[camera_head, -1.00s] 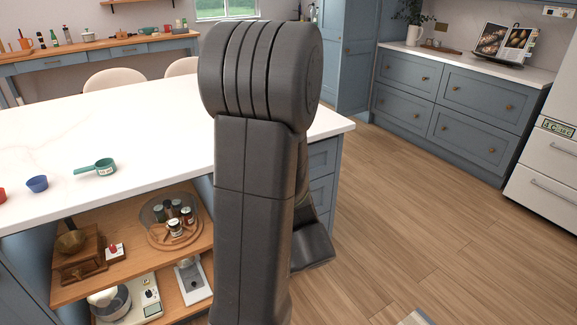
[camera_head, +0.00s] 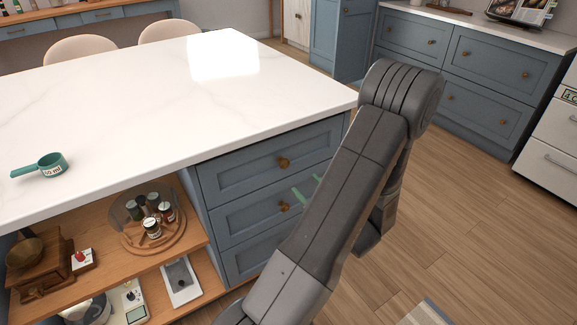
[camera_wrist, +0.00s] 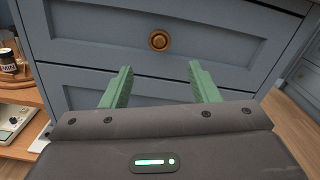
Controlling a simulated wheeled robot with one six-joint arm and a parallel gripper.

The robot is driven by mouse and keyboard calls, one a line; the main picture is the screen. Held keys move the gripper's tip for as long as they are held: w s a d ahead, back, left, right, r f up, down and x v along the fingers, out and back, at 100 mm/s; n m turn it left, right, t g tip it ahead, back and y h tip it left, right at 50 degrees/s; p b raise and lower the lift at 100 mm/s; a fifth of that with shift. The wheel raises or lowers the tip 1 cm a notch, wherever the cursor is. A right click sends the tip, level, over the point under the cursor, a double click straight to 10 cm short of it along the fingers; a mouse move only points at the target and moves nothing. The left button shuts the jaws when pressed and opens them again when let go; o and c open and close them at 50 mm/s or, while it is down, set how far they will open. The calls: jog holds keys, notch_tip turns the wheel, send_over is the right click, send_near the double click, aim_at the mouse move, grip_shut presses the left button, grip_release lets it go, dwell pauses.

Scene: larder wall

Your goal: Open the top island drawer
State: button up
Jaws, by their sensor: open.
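The island's top drawer (camera_head: 240,172) is blue-grey with a round brass knob (camera_head: 283,162). It sits flush under the white countertop and looks shut. A second drawer (camera_head: 245,214) with its own brass knob (camera_head: 284,206) is below it, and a lower one is partly hidden by my arm. My gripper (camera_wrist: 160,88) is open and empty, its two green fingers pointing at the drawer fronts. In the wrist view a brass knob (camera_wrist: 159,40) lies beyond and between the fingertips, not touched; I cannot tell which drawer it belongs to. In the head view my arm hides most of the gripper.
The white island top (camera_head: 130,90) overhangs the drawers; a green measuring cup (camera_head: 45,166) stands on it. Open wooden shelves (camera_head: 95,262) left of the drawers hold jars, a grinder and a scale. Wooden floor (camera_head: 450,220) is clear to the right.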

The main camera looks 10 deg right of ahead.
aim_at(286, 165)
jog(key=x, duration=1.1)
jog(key=shift+f, duration=0.1)
jog(key=shift+c, duration=0.2)
